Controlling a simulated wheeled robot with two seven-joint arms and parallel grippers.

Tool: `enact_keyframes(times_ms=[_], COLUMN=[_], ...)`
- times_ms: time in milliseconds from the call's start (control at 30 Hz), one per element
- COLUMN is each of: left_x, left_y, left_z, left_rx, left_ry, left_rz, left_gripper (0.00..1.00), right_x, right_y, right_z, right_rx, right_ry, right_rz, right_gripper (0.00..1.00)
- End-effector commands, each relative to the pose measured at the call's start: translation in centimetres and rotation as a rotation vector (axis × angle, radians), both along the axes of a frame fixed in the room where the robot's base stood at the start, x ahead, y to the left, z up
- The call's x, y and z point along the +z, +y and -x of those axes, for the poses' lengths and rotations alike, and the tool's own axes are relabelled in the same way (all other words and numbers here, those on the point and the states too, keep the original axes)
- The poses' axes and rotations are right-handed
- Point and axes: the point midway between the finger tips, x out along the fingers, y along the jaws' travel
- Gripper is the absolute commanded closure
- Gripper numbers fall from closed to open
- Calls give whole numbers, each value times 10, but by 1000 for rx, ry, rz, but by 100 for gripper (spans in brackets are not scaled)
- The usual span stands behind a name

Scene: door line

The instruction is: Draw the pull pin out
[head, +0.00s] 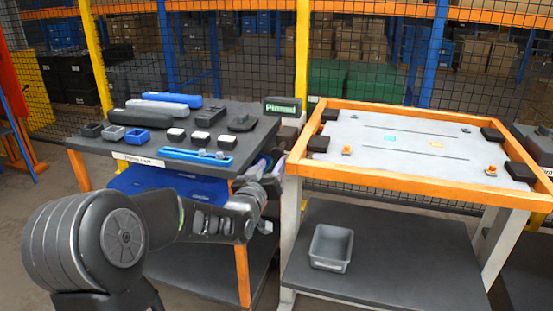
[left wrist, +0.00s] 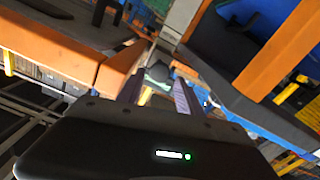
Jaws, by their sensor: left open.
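Two small orange-topped pieces that could be pull pins stand on the light top of the orange-framed bench (head: 420,117): one near its left edge (head: 347,150), one near its right edge (head: 491,170). I cannot tell which, if either, is the pull pin. My left gripper (head: 266,181) is open at the gap between the two tables, low and left of the bench, apart from both pieces. In the left wrist view my left gripper (left wrist: 158,92) points into this gap, and no pull pin can be made out. My right gripper is out of view.
The left table (head: 92,142) carries dark and blue cases, small boxes and a blue tray (head: 200,158). A small lit sign (head: 282,107) stands between the tables. A grey bin (head: 331,248) sits on the bench's lower shelf (head: 390,270). A mesh fence runs behind.

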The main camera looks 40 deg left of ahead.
Motion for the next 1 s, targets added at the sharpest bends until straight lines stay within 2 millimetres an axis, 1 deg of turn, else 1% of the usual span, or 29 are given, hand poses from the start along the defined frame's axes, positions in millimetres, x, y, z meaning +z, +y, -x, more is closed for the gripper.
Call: enact_keyframes(times_ms=[100, 200, 300, 400, 633, 1000], left_x=[-1, 0, 0, 0, 0, 0], left_y=[6, 11, 14, 15, 15, 15], left_z=[-19, -32, -40, -44, -44, -43], left_rx=[-1, 0, 0, 0, 0, 0], left_ry=[3, 2, 1, 1, 1, 0], left_rz=[-2, -3, -2, -1, 0, 0], left_gripper=[57, 57, 57, 57, 57, 88], right_x=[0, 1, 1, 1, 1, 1], right_y=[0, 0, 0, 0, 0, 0], right_z=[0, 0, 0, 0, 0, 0], right_rx=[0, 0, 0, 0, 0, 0], right_ry=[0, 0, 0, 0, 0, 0], right_rz=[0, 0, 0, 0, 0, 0], right_gripper=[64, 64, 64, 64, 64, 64])
